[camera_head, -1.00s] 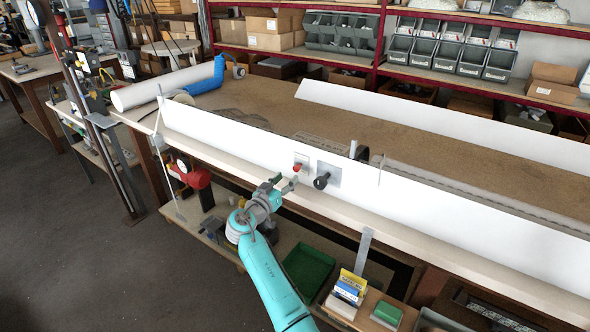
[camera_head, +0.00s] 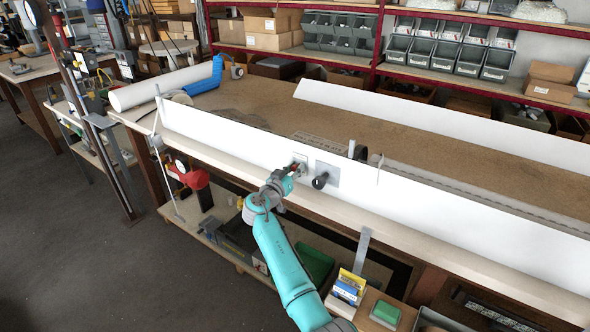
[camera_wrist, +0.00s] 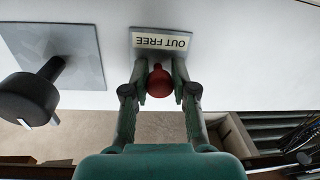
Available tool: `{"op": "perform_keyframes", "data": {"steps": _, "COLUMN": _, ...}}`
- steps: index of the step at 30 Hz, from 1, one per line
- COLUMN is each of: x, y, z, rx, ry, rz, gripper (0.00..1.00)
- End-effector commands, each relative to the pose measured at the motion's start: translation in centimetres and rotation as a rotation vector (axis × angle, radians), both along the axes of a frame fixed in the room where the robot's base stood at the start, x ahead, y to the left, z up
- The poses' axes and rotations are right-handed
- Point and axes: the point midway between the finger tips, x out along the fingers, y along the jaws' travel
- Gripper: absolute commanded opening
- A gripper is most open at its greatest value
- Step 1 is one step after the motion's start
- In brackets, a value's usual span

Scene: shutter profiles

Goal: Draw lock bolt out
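The lock bolt shows as a round red knob (camera_wrist: 159,82) in front of a small plate marked "OUT FREE" (camera_wrist: 162,42), which reads upside down in the wrist view. The knob (camera_head: 294,167) and its plate are on the long white profile (camera_head: 225,139) in the head view. My gripper (camera_wrist: 159,76) has its two fingers apart, one on each side of the red knob. I see no clear contact between fingers and knob. In the head view my gripper (camera_head: 288,174) is at the profile's face and partly covers the knob.
A black knob (camera_wrist: 25,99) on a square grey plate (camera_wrist: 76,48) sticks out beside the red knob. The profile stands along the workbench (camera_head: 400,211). Below are a green bin (camera_head: 315,263) and small boxes (camera_head: 348,287). A thin upright rod (camera_head: 379,169) stands behind the profile.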

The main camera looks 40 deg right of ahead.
Motion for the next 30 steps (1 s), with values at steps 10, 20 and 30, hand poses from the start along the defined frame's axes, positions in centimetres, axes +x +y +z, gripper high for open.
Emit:
{"op": "perform_keyframes", "data": {"steps": 10, "x": -0.1, "y": 0.5, "z": 0.0, "rx": 0.0, "ry": 0.0, "rz": 0.001, "gripper": 0.0}}
{"op": "perform_keyframes", "data": {"steps": 20, "x": -0.9, "y": 2.6, "z": 0.0, "rx": 0.0, "ry": 0.0, "rz": 0.0, "gripper": 0.0}}
{"op": "perform_keyframes", "data": {"steps": 30, "x": -0.9, "y": 2.5, "z": 0.0, "rx": 0.0, "ry": 0.0, "rz": 0.0, "gripper": 0.51}}
